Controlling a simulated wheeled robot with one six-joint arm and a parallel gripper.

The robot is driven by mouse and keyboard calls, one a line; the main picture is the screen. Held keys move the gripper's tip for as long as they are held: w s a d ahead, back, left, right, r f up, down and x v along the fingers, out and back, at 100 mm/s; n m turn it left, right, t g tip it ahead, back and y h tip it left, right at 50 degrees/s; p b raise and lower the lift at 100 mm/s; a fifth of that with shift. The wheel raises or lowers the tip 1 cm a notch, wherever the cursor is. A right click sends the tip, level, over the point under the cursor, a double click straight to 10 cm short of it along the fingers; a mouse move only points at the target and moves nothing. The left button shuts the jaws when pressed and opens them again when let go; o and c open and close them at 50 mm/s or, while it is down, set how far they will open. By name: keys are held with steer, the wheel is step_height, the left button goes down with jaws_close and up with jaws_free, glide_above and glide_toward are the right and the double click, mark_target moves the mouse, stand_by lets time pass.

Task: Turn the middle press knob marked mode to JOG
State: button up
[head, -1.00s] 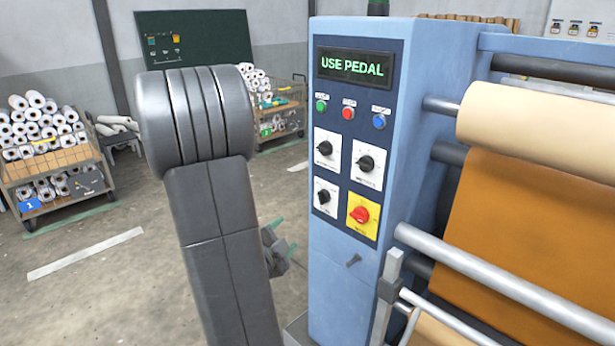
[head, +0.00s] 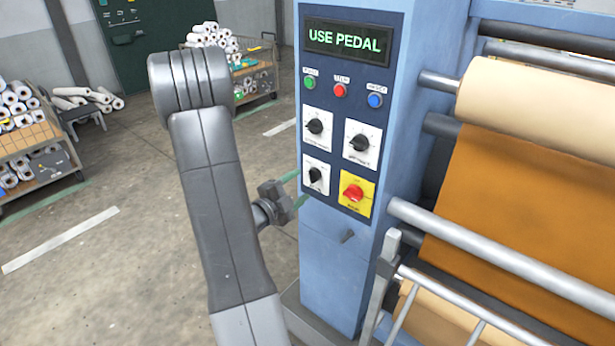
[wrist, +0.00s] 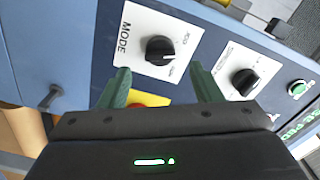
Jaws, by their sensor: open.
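The knob marked MODE (wrist: 160,49) is black on a white plate, with small lettering at its side that seems to include JOG. In the head view it appears to be the lower-left knob (head: 316,175) of the press panel. I cannot tell exactly which mark its pointer faces. My gripper (wrist: 158,72) is open and empty, its green fingers pointing at the panel on either side of the MODE knob's line, apart from the knob. In the head view my gripper (head: 294,190) is just left of the panel, near the height of the lower knobs.
Close by are an upper-left knob (head: 315,127), an upper-right knob (head: 361,143) and a red knob on a yellow plate (head: 353,192). Above them are push buttons and a display (head: 346,41) reading USE PEDAL. Rollers (head: 520,105) stand right.

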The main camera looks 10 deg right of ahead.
mark_target(310, 178)
steer(key=x, duration=0.4)
steer(key=shift+w+d+p, duration=0.3)
steer(key=shift+p, duration=0.1)
